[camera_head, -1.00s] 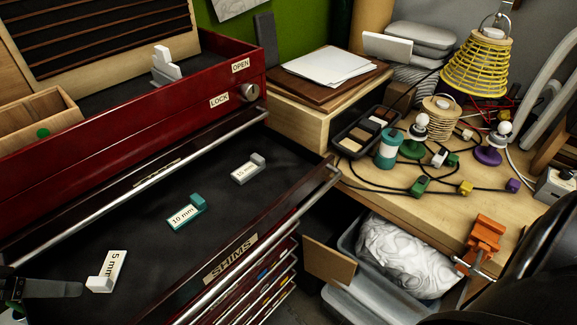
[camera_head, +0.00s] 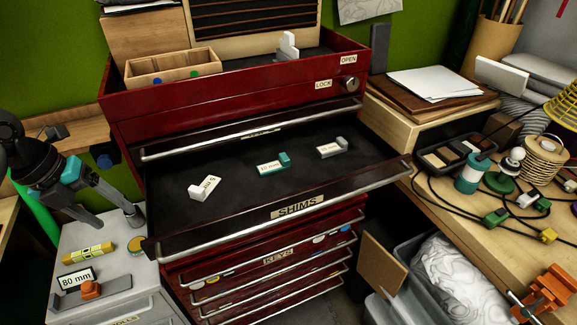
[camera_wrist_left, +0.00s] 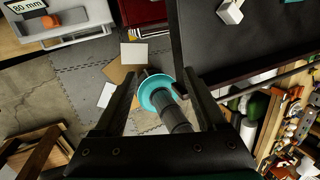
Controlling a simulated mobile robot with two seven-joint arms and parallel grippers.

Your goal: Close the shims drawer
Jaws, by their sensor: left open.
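The shims drawer (camera_head: 250,226), labelled SHIMS, stands pulled out of the red tool chest in the head view. Three shim blocks lie on its dark floor: a white one (camera_head: 205,188), a teal 10 mm one (camera_head: 273,165) and another white one (camera_head: 332,149). The front has a long metal rail (camera_head: 360,198). My left gripper (camera_head: 110,218) is open, left of the drawer's front left corner and above the grey cabinet. In the left wrist view the open fingers (camera_wrist_left: 160,80) are beside the drawer's edge, with nothing visibly gripped. My right gripper is not in view.
Below are shut drawers, one labelled KEYS (camera_head: 278,256). A cluttered wooden bench (camera_head: 455,230) and a grey bin (camera_head: 400,268) stand right.

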